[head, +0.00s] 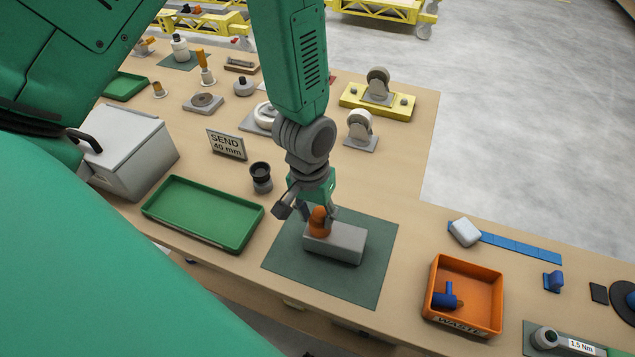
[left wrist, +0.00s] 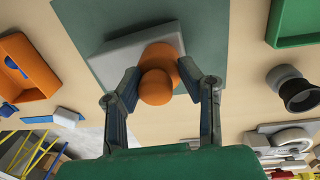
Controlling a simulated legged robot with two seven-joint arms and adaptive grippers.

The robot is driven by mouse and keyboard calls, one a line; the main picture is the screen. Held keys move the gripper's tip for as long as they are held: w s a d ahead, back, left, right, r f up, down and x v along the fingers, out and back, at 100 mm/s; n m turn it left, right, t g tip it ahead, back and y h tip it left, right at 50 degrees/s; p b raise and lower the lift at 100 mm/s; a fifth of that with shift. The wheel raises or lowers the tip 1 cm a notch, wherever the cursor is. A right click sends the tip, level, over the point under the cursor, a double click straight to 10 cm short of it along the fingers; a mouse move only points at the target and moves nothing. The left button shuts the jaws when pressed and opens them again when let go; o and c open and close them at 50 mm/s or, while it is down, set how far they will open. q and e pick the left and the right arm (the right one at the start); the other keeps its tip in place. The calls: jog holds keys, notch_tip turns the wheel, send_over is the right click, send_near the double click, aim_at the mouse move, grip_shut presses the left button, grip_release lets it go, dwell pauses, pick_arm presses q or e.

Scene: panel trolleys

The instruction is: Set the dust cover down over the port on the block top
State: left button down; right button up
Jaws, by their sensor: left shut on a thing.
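The dust cover (head: 319,220) is orange with a rounded knob. It is at the left end of the top of the grey block (head: 345,243), which lies on a dark green mat (head: 375,272). My left gripper (head: 318,212) points down and is shut on the cover. In the left wrist view the cover (left wrist: 158,80) sits between the two fingers, over the block (left wrist: 120,58). The port is hidden, and I cannot tell whether the cover touches the block top. My right gripper is not in view.
A green tray (head: 203,238) lies left of the mat. A dark-topped grey cup (head: 261,177) and a "SEND 40 mm" sign (head: 227,145) stand behind it. An orange waste bin (head: 490,292) holding a blue part is on the right. The mat around the block is clear.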

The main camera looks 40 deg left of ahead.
pick_arm(q)
jog(key=c, duration=1)
grip_release()
notch_tip(320, 180, up, 3)
jog(key=shift+a+f+p, duration=0.1)
jog(key=shift+f+p, duration=0.05)
jog(key=shift+p, duration=0.95)
jog(key=shift+a+r, duration=0.15)
jog(key=shift+r, duration=1.15)
jog(key=shift+a+r, duration=0.1)
jog(key=shift+r, duration=1.2)
